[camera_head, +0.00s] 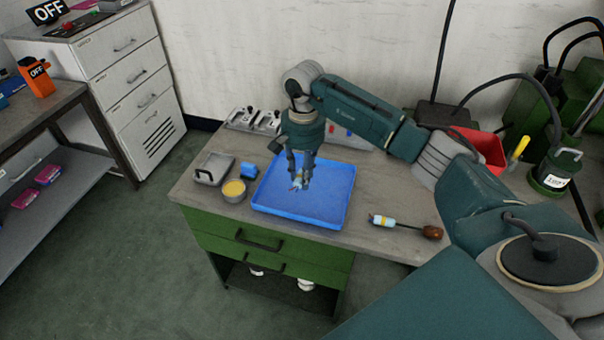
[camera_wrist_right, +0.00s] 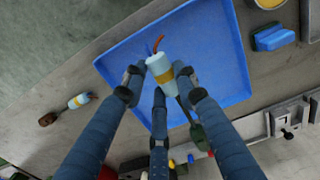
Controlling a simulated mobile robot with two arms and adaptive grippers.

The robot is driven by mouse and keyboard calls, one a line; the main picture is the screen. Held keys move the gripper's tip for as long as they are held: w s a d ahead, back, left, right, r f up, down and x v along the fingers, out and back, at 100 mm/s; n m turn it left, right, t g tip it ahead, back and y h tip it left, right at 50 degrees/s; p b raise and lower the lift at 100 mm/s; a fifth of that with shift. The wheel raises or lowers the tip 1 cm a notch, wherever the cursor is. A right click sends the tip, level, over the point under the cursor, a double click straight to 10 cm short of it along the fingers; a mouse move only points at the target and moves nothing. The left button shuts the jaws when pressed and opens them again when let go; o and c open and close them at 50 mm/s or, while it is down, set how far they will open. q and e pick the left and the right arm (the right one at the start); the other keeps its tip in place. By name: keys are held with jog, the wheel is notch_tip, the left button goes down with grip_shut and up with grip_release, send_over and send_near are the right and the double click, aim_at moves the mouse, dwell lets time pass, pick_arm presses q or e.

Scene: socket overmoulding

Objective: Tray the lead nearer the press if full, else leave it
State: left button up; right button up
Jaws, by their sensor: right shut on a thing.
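My right gripper (camera_head: 299,180) is shut on a lead over the blue tray (camera_head: 318,213). In the right wrist view the held lead (camera_wrist_right: 158,65) has a pale blue-white body with a yellow band, orange and blue wires at one end and a dark green end behind my fingers. I cannot tell whether it touches the tray floor. A second lead (camera_head: 383,221), pale with a yellow band and a brown end, lies on the bench right of the tray; it also shows in the wrist view (camera_wrist_right: 78,101). My left gripper is out of view.
A tin of yellow material (camera_head: 234,191), a blue block (camera_head: 250,170) and a grey mould-like box (camera_head: 213,169) stand left of the tray. Metal fixtures (camera_head: 255,120) and a red bin (camera_head: 487,150) are behind. The front right bench is mostly clear.

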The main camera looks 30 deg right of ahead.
aim_at(302, 206)
jog(key=shift+a+f+b, duration=0.15)
jog(key=shift+f+b, duration=0.85)
jog(key=shift+f, duration=0.2)
notch_tip(302, 206, down, 3)
jog(key=b, duration=0.2)
jog(key=shift+f+b, duration=0.2)
jog(key=shift+b, duration=0.2)
notch_tip(302, 206, down, 2)
jog(key=shift+f+b, duration=0.25)
jog(key=shift+b, duration=0.8)
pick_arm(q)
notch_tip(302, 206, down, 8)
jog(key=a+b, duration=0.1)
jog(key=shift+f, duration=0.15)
pick_arm(e)
jog(key=shift+f, duration=0.65)
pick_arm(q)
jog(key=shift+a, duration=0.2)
pick_arm(e)
jog(key=o, duration=1.2)
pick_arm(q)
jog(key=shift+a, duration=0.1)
pick_arm(e)
jog(key=shift+o, duration=0.2)
